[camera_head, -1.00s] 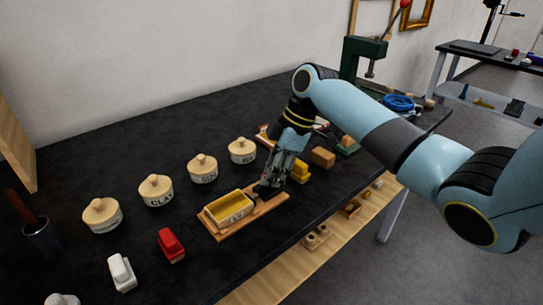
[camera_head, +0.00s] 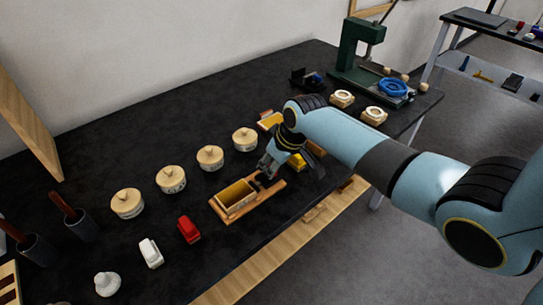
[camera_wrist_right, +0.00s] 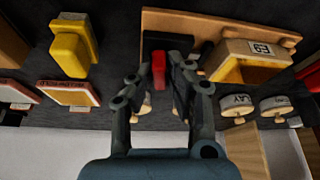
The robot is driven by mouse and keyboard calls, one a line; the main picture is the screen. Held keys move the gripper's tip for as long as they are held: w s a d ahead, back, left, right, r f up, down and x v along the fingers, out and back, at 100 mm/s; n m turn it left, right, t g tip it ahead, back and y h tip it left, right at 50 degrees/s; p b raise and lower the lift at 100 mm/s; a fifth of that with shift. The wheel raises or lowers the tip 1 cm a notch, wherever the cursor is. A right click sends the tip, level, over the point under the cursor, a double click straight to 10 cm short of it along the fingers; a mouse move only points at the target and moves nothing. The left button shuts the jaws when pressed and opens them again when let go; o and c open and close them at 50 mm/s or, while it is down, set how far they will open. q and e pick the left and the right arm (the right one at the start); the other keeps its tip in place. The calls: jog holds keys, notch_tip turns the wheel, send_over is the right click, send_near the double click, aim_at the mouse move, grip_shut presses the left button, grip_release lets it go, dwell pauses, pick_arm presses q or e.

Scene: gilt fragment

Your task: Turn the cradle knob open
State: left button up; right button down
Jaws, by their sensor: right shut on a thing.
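The cradle is a wooden board (camera_head: 226,216) bearing a small box (camera_head: 236,197) with a yellow inside; in the right wrist view the board (camera_wrist_right: 180,22) and box (camera_wrist_right: 250,58) also show. A red knob (camera_wrist_right: 158,70) stands by a black block (camera_wrist_right: 165,43) at the board's end. My right gripper (camera_head: 262,179) is at that right end of the board, in front of the knob in the head view, hiding it. In the wrist view my right gripper (camera_wrist_right: 158,80) is shut on the red knob, a finger on each side. My left gripper is not in view.
Several lidded round pots (camera_head: 171,179) stand in a row behind the cradle. A red block (camera_head: 188,229) and a white block (camera_head: 150,252) stand left of it. A yellow block (camera_wrist_right: 70,50) lies close beside my right gripper. A green press (camera_head: 357,60) stands at the back right.

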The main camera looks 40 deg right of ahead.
jog(key=shift+r+m+h+p, duration=0.1)
jog(key=shift+m+h+p, duration=0.3)
jog(key=shift+m+p, duration=0.5)
jog(key=c, duration=1.3)
grip_release()
jog(key=shift+v, duration=5.95)
jog(key=shift+s+a, duration=0.1)
